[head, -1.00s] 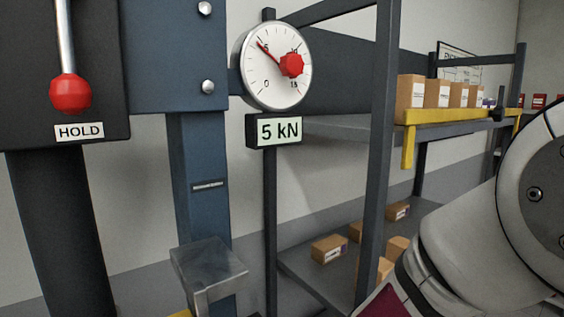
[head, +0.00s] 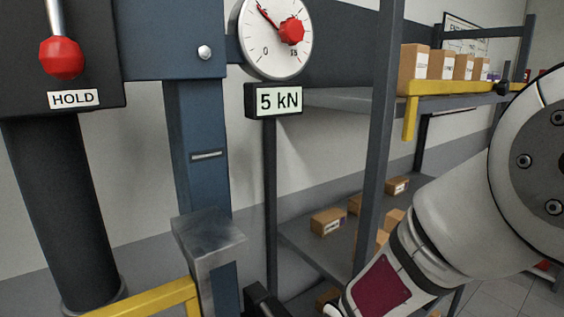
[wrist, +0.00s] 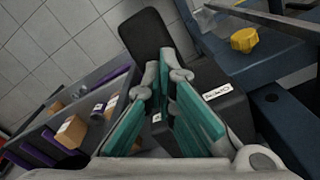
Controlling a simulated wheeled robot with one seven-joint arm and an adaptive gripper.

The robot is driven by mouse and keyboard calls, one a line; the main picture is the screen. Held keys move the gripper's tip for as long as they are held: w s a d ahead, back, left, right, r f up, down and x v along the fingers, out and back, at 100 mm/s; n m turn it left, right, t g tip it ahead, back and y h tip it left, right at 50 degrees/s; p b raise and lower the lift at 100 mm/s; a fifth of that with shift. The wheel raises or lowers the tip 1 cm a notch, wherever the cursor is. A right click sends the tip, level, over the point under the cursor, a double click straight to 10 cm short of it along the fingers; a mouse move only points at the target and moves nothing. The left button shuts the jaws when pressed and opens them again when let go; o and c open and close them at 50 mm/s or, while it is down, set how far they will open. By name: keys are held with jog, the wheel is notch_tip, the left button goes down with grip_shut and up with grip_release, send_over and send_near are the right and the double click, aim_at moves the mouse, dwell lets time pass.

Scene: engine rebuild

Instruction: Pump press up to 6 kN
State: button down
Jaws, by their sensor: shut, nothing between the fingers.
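The press's round gauge (head: 262,52) has a red knob at its hub, and its needle points to the upper left. The readout (head: 274,101) below shows 5 kN. A red-knobbed lever (head: 62,58) hangs down above a HOLD label (head: 73,99) at the left. The blue press column (head: 205,150) stands between them. In the wrist view my gripper (wrist: 165,78) is shut and empty, its teal-padded fingers pointing away. A black pad-like part (wrist: 145,35) lies just beyond the tips, and a black box with a white label (wrist: 218,94) sits to their right. I cannot tell whether they touch.
A grey metal block (head: 208,236) and a yellow bar (head: 150,300) are low in front of the column. A shelf rack (head: 340,98) with cardboard boxes stands right. The wrist view also shows a yellow knob (wrist: 243,40) and bare tiled floor (wrist: 50,50).

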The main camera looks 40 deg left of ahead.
jog(key=shift+d, duration=0.1)
notch_tip(320, 180, up, 16)
jog(key=p, duration=0.2)
jog(key=shift+r, duration=0.2)
dwell(0.5)
jog(key=shift+f, duration=0.1)
jog(key=shift+f, duration=1.2)
dwell(0.4)
jog(key=shift+f, duration=1.1)
dwell(0.5)
